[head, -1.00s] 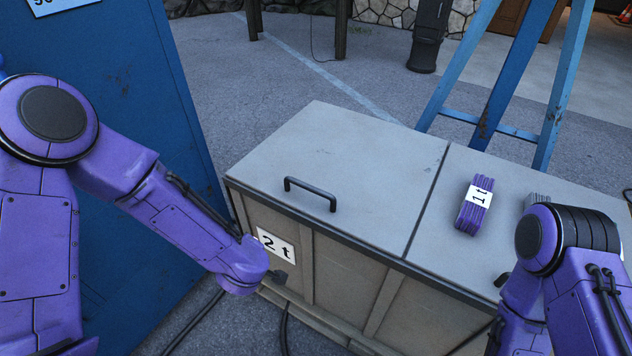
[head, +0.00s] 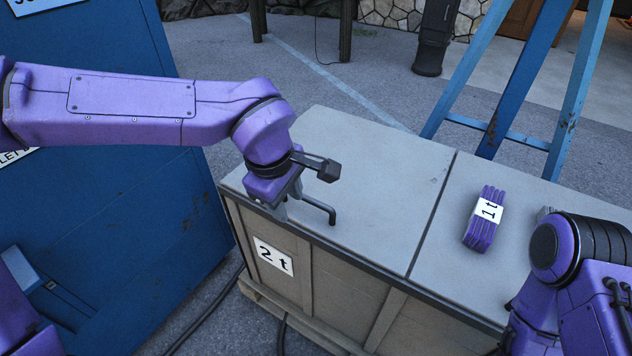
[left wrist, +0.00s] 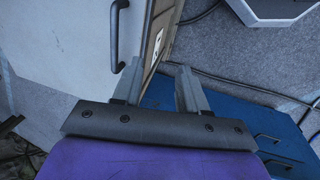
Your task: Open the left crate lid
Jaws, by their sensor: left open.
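The left crate lid (head: 365,165) is a flat grey panel lying closed on the crate (head: 345,290), which carries a "2 t" label (head: 273,256). Its dark bar handle (head: 322,208) is partly hidden behind my left gripper in the head view. The handle also shows in the left wrist view (left wrist: 116,40), left of the fingers. My left gripper (head: 280,208) is over the lid's front left edge, beside the handle, open and empty. Its two fingers (left wrist: 158,88) stand apart in the left wrist view. My right arm (head: 570,265) is at the lower right; its gripper is not visible.
A blue cabinet (head: 130,240) stands left of the crate. Blue trestle legs (head: 515,85) stand behind it. Cables run over the ground in front.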

